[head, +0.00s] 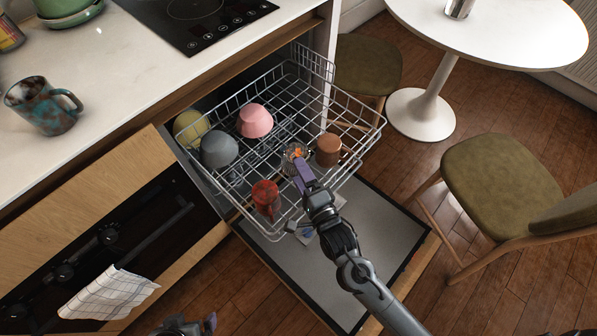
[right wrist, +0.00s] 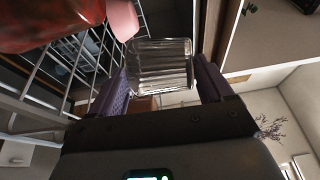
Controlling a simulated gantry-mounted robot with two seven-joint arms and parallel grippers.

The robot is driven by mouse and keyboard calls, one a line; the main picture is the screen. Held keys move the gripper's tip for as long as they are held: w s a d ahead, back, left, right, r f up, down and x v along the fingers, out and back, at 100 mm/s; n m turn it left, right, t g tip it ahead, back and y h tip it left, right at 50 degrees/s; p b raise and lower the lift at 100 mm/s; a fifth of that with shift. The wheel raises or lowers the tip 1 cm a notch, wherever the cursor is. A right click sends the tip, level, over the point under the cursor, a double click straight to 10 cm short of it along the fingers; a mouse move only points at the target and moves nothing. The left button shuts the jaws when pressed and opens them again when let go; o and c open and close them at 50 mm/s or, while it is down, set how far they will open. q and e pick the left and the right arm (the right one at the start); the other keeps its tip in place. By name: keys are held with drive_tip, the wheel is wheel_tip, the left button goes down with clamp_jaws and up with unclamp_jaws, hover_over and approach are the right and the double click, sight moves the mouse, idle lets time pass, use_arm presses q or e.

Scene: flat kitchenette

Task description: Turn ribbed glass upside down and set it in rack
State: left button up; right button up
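The ribbed glass (right wrist: 162,66) is clear and sits between the two purple fingers of my right gripper (right wrist: 162,85), which appear to touch it on both sides. In the head view the glass (head: 293,153) shows small at the tip of my right gripper (head: 297,165), over the pulled-out wire rack (head: 345,112). I cannot tell which way its mouth points or whether it touches the wires. My left gripper (head: 197,325) shows only partly at the bottom edge of the head view, away from the rack.
The rack holds a red cup (head: 266,197) and a brown mug (head: 328,149) close by the glass, plus a pink bowl (head: 255,121), a grey bowl (head: 219,149) and a yellowish one (head: 188,127). The open dishwasher door (head: 375,225) lies below. A mug (head: 42,105) stands on the counter.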

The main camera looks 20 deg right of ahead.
drive_tip(key=o, duration=0.3)
drive_tip(key=f, duration=0.3)
drive_tip(key=s+f+g, duration=0.1)
drive_tip(key=f, duration=0.2)
drive_tip(key=d+f+g, duration=0.1)
drive_tip(key=f, duration=0.2)
drive_tip(key=shift+s+d+h, duration=0.1)
drive_tip(key=shift+s+h, duration=0.05)
drive_tip(key=shift+h, duration=0.25)
drive_tip(key=shift+t, duration=0.3)
drive_tip(key=s+r, duration=0.1)
drive_tip(key=s+r+p, duration=0.2)
drive_tip(key=shift+d+r, duration=0.2)
drive_tip(key=shift+d, duration=0.05)
use_arm(q)
drive_tip(key=r, duration=0.1)
drive_tip(key=r+p, duration=0.2)
drive_tip(key=shift+s+d+r, duration=0.25)
drive_tip(key=shift+d+r, duration=0.1)
drive_tip(key=shift+d, duration=0.05)
use_arm(e)
drive_tip(key=s+r+t, duration=0.1)
drive_tip(key=s+r, duration=0.3)
drive_tip(key=s, duration=0.2)
drive_tip(key=shift+s+a+r+y, duration=0.2)
drive_tip(key=shift+a+r+y, duration=0.1)
drive_tip(key=shift+r+y, duration=0.1)
